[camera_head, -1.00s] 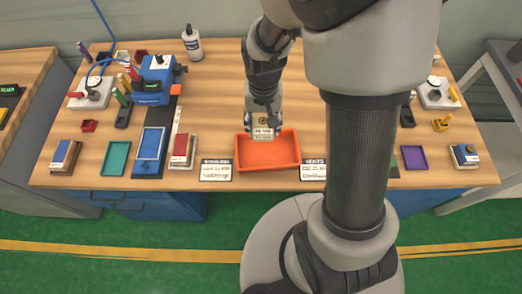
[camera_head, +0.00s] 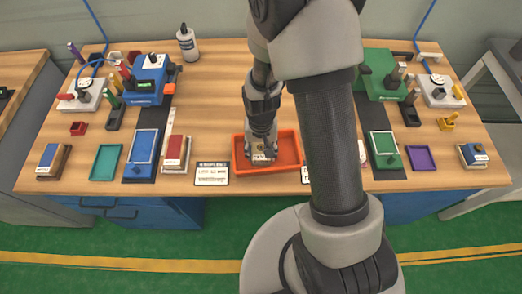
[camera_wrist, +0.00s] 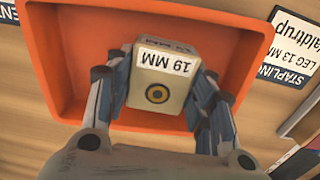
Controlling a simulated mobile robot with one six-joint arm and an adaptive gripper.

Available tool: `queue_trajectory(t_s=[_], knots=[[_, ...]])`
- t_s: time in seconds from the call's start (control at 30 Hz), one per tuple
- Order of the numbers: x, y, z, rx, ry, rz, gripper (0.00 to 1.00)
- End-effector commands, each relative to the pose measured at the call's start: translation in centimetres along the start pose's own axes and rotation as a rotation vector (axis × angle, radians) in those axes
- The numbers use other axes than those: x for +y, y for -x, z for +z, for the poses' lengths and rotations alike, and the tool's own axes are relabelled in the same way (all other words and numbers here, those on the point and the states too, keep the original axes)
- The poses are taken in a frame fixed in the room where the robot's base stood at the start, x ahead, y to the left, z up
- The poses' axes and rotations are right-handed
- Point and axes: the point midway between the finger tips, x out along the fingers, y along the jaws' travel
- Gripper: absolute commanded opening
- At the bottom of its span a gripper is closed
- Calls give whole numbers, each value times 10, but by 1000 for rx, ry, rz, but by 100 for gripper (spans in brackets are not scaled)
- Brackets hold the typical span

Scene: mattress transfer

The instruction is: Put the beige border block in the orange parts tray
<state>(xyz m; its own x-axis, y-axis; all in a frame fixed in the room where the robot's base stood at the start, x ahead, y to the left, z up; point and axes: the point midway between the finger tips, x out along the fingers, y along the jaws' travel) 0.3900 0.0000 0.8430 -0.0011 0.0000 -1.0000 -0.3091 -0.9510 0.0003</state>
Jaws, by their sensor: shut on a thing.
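The beige border block (camera_wrist: 158,82) has a white "19 MM" label and a dark ring mark on its face. My gripper (camera_wrist: 158,95) is shut on it, one finger on each side. In the wrist view the block is over the inside of the orange parts tray (camera_wrist: 75,22). In the head view my gripper (camera_head: 262,155) reaches down into the orange tray (camera_head: 288,139), left of its middle, and hides much of the block. I cannot tell whether the block touches the tray floor.
A white sign card (camera_head: 212,173) stands left of the tray, and another is partly hidden by my arm at right. The table behind the orange tray is clear.

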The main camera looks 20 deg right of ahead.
Motion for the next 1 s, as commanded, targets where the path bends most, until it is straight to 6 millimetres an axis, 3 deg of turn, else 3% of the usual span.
queue_trajectory(t_s=[0.27, 0.3, 0.57, 0.87, 1.0], knots=[[0, -3, 0, 1, 0, 0, 20], [0, -2, 0, 1, 0, 0, 52], [0, -1, 0, 1, 0, 0, 69], [0, -1, 0, 1, 0, 0, 70], [0, 9, -1, 3, 0, -1, 70]])
